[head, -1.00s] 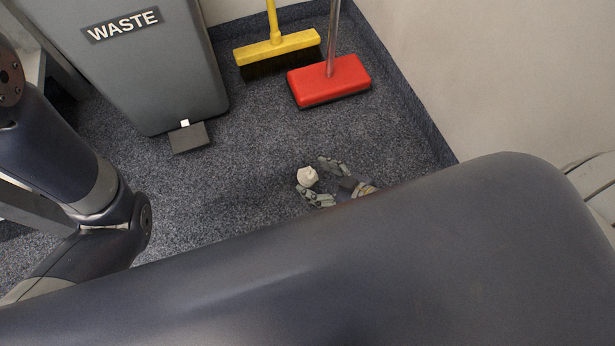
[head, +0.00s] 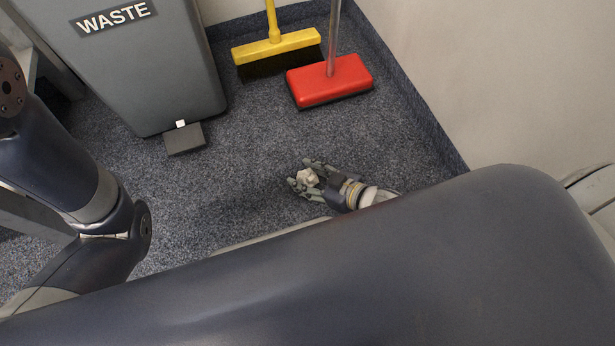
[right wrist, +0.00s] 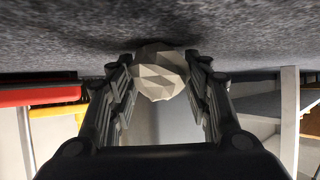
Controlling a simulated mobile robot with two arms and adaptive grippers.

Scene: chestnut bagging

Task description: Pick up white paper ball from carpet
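The white paper ball (head: 307,178) is a crumpled, faceted lump low over the carpet (head: 240,160). In the right wrist view the ball (right wrist: 160,75) sits between the two fingers, close against both, with the carpet and a dark shadow right beside it. My right gripper (head: 300,174) reaches in from the right, its fingers on both sides of the ball and closed in on it. I cannot tell whether the ball still touches the carpet. My left gripper is not in view; only part of my left arm shows.
A grey waste bin (head: 150,70) with a pedal (head: 186,138) stands at the upper left. A yellow broom (head: 277,50) and a red brush (head: 330,82) stand by the back wall. A wall (head: 480,80) is on the right. Carpet between bin and gripper is clear.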

